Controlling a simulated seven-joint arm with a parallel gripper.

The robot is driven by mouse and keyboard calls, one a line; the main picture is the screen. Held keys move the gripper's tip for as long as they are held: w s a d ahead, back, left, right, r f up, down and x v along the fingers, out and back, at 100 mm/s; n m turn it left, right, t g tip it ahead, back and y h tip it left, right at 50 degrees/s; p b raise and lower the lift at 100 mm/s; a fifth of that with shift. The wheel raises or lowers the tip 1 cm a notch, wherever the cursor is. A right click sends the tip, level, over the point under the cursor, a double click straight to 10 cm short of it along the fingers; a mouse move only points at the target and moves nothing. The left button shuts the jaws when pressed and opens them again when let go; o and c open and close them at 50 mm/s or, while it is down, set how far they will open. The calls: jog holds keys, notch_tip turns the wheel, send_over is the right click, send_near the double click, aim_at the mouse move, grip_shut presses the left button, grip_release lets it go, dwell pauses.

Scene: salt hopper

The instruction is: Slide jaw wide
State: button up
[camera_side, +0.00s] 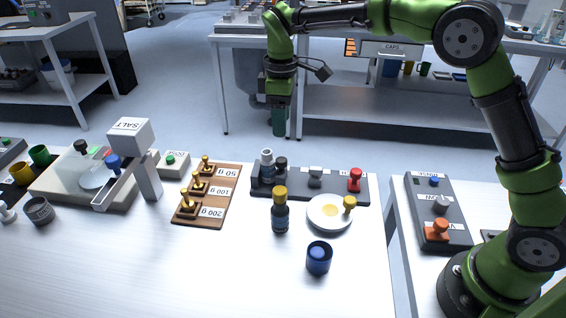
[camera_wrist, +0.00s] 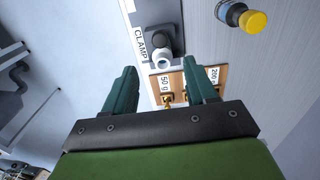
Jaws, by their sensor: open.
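A dark clamp base (camera_side: 333,191) lies along the back edge of the white table in the side view. A small pale-capped vial (camera_side: 267,163) and a black knob (camera_side: 281,165) are at its left end. A grey knob (camera_side: 315,177) stands mid-base and a red knob (camera_side: 355,180) at the right. Which part is the sliding jaw is unclear. The wrist view shows the CLAMP label (camera_wrist: 140,43) and the vial's cap (camera_wrist: 162,58) beside a dark block (camera_wrist: 160,38). My gripper (camera_side: 279,122) is open and empty, high above the clamp's back; its fingers (camera_wrist: 161,75) are apart.
Brass weights stand on a wooden board (camera_side: 232,180) to the left. A yellow-capped bottle (camera_side: 280,213), a white dish (camera_side: 318,218) and a blue cup (camera_side: 319,258) stand in front. The SALT hopper (camera_side: 130,135) is farther left. A control box (camera_side: 450,234) is right.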

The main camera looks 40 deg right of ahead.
aim_at(281, 160)
notch_tip(281, 160, down, 11)
jog(key=shift+r, duration=0.15)
grip_shut()
dwell(0.5)
